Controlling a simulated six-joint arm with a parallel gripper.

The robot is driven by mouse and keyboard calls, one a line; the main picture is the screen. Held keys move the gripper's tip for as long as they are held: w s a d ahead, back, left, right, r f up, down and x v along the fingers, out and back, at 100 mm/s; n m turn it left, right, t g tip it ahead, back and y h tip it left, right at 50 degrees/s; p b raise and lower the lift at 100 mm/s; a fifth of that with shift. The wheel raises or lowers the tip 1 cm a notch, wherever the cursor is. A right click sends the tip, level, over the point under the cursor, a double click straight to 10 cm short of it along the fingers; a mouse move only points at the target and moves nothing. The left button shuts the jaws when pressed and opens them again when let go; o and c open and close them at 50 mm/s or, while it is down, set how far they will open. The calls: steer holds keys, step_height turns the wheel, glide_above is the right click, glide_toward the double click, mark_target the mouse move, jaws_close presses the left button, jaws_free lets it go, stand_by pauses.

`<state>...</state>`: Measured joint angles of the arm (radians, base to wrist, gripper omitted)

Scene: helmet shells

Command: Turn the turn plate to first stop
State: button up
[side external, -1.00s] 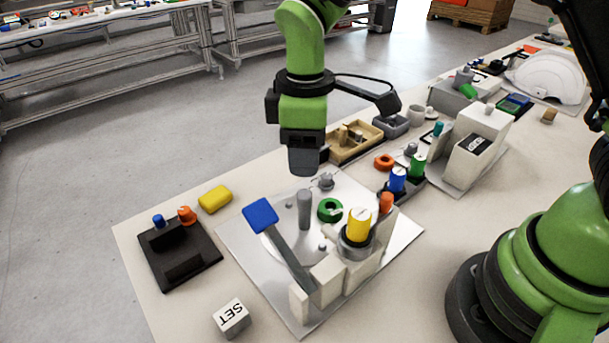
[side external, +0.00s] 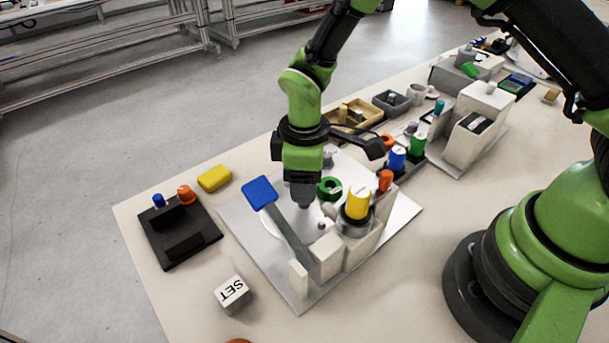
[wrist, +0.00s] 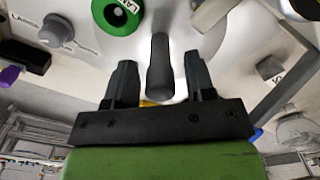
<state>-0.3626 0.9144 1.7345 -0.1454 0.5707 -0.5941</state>
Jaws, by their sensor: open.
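The turn plate (side external: 270,228) is a pale round disc on a shiny metal base plate. A grey upright post stands on it; in the wrist view the post (wrist: 160,68) lies between my two fingers. My gripper (side external: 305,204) is low over the disc, pointing down, and hides most of the post in the side view. In the wrist view my gripper (wrist: 160,84) is open, one finger on each side of the post, with gaps visible. A green ring (side external: 329,188) sits beside the gripper; it also shows in the wrist view (wrist: 118,14). The stop marks cannot be made out.
A blue-ended lever (side external: 260,192) slants across the disc's near left side. A yellow cylinder (side external: 358,203) and pale blocks (side external: 327,255) stand close on the right. A dark fixture (side external: 180,232), yellow block (side external: 214,178) and SET cube (side external: 232,293) lie on the left.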

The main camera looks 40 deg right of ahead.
jaws_close()
steer(key=shift+m, duration=2.2)
jaws_free()
step_height(320, 180, up, 10)
